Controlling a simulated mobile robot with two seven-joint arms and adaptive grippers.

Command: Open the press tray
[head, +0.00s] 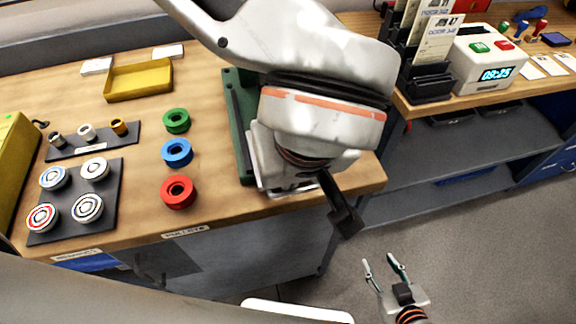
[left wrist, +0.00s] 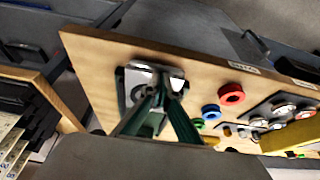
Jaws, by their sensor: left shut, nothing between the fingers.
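The press has a dark green base (head: 236,130) at the bench's right end in the head view; my left arm and wrist cover most of it. A pale metal part, apparently the tray (head: 262,180), shows at the front. In the left wrist view the pale metal part (left wrist: 136,76) lies just beyond the fingertips of my left gripper (left wrist: 162,94). These fingers are shut with nothing between them; whether they touch the metal I cannot tell. In the head view the left fingers are hidden. My right gripper (head: 385,268) is open and empty over the floor in front of the bench.
Green (head: 176,121), blue (head: 177,153) and red (head: 179,192) rings stand left of the press. Further left are a dark pad (head: 104,200) with round pieces and a yellow tray (head: 140,94). A white clock box (head: 485,72) stands on the right bench. Floor room is free at front right.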

